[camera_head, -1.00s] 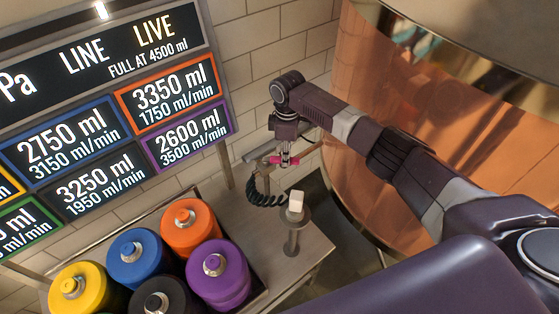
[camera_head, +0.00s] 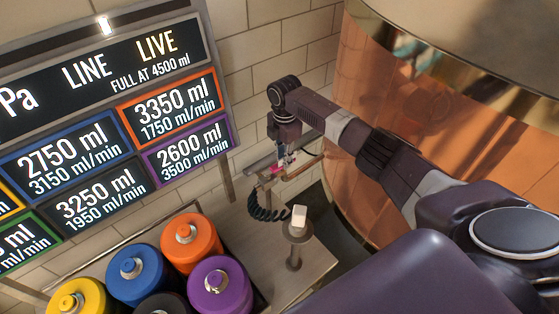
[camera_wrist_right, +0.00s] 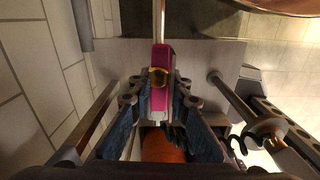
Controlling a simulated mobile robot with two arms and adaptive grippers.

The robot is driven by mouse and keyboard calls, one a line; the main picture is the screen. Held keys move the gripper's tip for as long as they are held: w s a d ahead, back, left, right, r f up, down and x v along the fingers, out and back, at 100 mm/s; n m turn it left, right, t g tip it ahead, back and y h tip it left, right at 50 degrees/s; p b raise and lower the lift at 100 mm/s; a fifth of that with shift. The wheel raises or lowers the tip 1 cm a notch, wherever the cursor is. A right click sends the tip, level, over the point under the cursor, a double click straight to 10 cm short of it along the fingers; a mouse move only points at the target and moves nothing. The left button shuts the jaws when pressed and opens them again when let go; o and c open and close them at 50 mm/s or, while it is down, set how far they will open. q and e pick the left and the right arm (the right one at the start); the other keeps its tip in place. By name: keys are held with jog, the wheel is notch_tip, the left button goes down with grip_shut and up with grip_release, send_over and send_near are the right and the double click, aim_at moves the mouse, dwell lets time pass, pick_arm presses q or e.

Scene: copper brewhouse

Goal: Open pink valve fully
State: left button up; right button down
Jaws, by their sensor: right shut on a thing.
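The pink valve handle (camera_head: 277,169) is a small bar on the pipework by the tiled wall, left of the copper vessel. My right gripper (camera_head: 284,162) reaches down onto it from above. In the right wrist view the pink handle (camera_wrist_right: 163,58) runs lengthwise up the middle, with a brass-coloured round part on it. The fingers of my right gripper (camera_wrist_right: 160,105) are closed on both sides of its near end. The valve body below is mostly hidden. My left gripper is in neither view.
A copper vessel (camera_head: 375,120) stands close on the right. A display board (camera_head: 105,130) hangs at left. Several coloured canisters, including an orange one (camera_head: 190,245), stand in front. A white block (camera_head: 299,215) sits on a small stand beside a coiled black hose (camera_head: 262,211).

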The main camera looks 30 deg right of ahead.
jog(key=shift+w+r, duration=0.1)
jog(key=shift+w, duration=0.05)
dwell(0.3)
jog(key=c, duration=1.8)
grip_release()
jog(key=shift+a, duration=0.1)
notch_tip(320, 180, up, 12)
